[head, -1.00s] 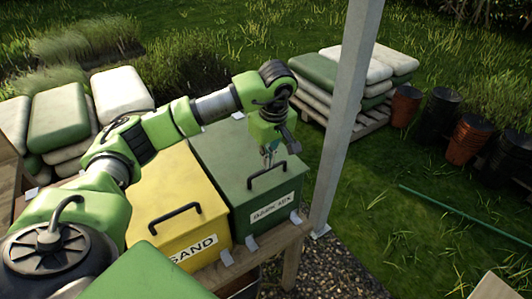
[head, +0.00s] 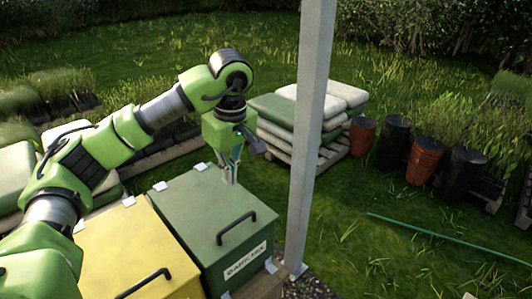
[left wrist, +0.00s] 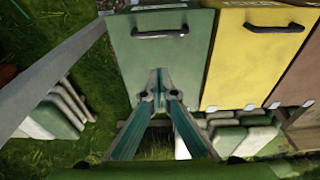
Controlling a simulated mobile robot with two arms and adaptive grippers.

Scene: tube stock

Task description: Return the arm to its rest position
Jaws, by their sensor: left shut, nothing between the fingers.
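My left gripper (head: 230,173) hangs fingers-down over the back part of the green lidded box (head: 196,209), which has a dark handle and a label reading bark mix. The gripper is shut and empty, and I cannot tell its exact height over the lid. In the left wrist view my left gripper's fingers (left wrist: 159,78) meet in front of the green box (left wrist: 160,58). My left arm reaches in from the left over the yellow box (head: 125,250). My right gripper is in no view.
A grey post (head: 308,140) stands just right of the green box. Behind it are stacked bags (head: 285,115) on a pallet. Several black and orange pots (head: 424,160) stand on the right. A green pole (head: 430,232) lies on the grass. Open lawn lies beyond.

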